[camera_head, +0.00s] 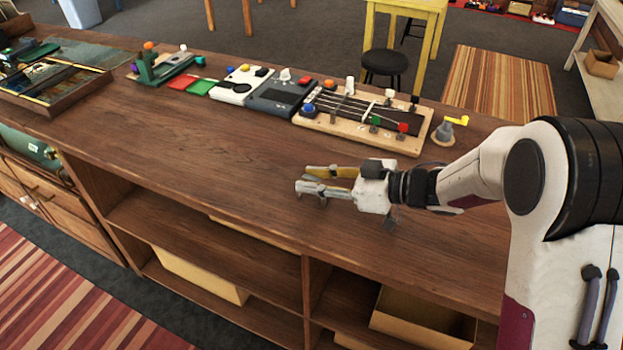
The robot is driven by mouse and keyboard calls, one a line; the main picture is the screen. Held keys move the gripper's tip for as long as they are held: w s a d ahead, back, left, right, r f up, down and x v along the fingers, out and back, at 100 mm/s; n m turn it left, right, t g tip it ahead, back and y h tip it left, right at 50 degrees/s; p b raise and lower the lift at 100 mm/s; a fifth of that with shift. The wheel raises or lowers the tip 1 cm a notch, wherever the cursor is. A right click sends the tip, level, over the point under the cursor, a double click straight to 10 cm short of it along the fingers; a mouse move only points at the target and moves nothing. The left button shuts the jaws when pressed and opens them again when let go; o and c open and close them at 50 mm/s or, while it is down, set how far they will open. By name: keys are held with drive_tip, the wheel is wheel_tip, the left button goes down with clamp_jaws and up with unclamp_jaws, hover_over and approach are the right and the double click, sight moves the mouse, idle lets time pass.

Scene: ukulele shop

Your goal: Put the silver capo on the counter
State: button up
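My gripper (305,180) reaches left over the brown wooden counter (220,150), near its front edge. Its two fingers are spread with a gap between them, and I see nothing clearly held there. A yellowish piece shows along the far finger; I cannot tell if it is part of the gripper. I cannot pick out the silver capo for certain. A small grey fixture with a yellow lever (445,129) stands on a round wooden base at the counter's back right. Small pale and coloured pieces sit on the fretboard panel (345,124) behind my gripper.
Along the back edge stand a dark grey box (280,96), a white box (240,85), red and green trays (190,84) and a green device (160,70). A wooden display tray (60,98) is at far left. The counter's middle is clear. Open shelves lie below.

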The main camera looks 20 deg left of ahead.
drive_tip(key=v, duration=1.1)
drive_tip(key=shift+d, duration=0.1)
drive_tip(key=shift+r, duration=0.1)
idle(0.5)
